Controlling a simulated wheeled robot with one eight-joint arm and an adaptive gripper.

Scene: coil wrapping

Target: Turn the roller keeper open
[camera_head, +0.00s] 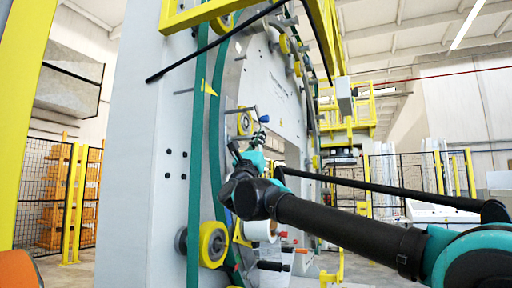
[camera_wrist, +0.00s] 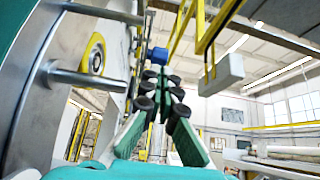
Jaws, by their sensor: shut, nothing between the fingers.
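A yellow-rimmed roller (camera_head: 245,122) sits on the grey machine frame, with a short dark bar across its top in the head view. The roller also shows at the left of the wrist view (camera_wrist: 95,56). A grey rod with a rounded end (camera_wrist: 85,79) sticks out just below it there. I cannot tell for certain which of these bars is the roller keeper. My gripper (camera_head: 261,128) is close to the roller, on its right in the head view. In the wrist view its green, black-padded fingers (camera_wrist: 164,84) are together and empty, apart from the rod.
The tall grey frame (camera_head: 145,150) with green belts (camera_head: 197,130) stands left of my arm. A lower yellow roller (camera_head: 213,244) and a white roll (camera_head: 260,229) are below my gripper. A yellow beam with a grey box (camera_wrist: 222,72) hangs at upper right in the wrist view.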

